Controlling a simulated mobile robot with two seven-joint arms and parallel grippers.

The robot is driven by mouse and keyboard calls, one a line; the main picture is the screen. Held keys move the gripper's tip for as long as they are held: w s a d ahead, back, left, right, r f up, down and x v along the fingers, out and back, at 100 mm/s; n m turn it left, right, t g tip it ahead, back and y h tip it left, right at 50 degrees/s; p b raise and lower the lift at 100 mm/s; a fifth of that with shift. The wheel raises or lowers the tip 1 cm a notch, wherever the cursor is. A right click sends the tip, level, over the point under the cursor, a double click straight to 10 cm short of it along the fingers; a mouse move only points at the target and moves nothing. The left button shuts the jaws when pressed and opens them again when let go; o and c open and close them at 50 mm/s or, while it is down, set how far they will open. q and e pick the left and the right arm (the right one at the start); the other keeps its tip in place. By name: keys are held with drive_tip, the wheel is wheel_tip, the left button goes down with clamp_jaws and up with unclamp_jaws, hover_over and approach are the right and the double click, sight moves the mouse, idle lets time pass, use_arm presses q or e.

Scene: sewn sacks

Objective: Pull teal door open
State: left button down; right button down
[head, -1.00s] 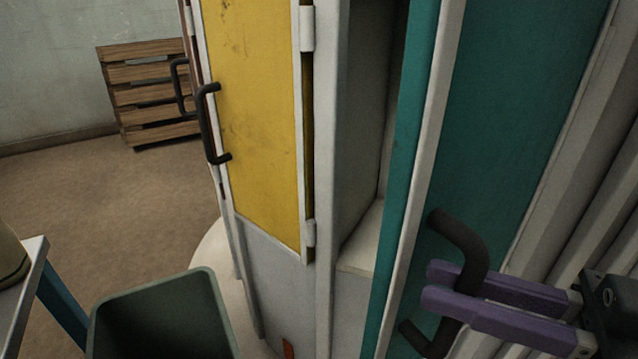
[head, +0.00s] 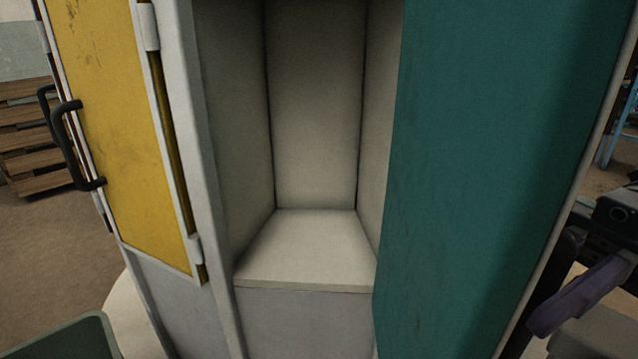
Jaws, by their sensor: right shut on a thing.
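The teal door (head: 480,170) stands open, swung to the right of its compartment. The pale compartment (head: 315,110) behind it shows its back wall, side walls and floor, and looks empty. The door's dark handle (head: 556,272) shows partly past the door's right edge. My right gripper (head: 560,310), with purple fingers, is at the right edge of the view and is shut on this handle. The door and the picture's edge hide part of the grip. My left gripper is out of view.
A yellow door (head: 110,110) with a black handle (head: 72,145) is left of the open compartment. A dark green bin (head: 70,338) stands at the lower left. A wooden crate-like stack (head: 35,150) is behind at far left.

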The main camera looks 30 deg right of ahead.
drive_tip(key=shift+s+d, duration=0.15)
drive_tip(key=shift+d, duration=0.1)
drive_tip(key=c, duration=1.1)
unclamp_jaws()
drive_tip(key=d+b, duration=0.1)
drive_tip(key=d, duration=0.2)
drive_tip(key=s+d+b, duration=0.1)
drive_tip(key=d, duration=0.2)
drive_tip(key=d+b, duration=0.1)
drive_tip(key=d, duration=0.2)
drive_tip(key=shift+s+d+b, duration=0.25)
drive_tip(key=shift+d+b, duration=0.1)
drive_tip(key=shift+d, duration=0.05)
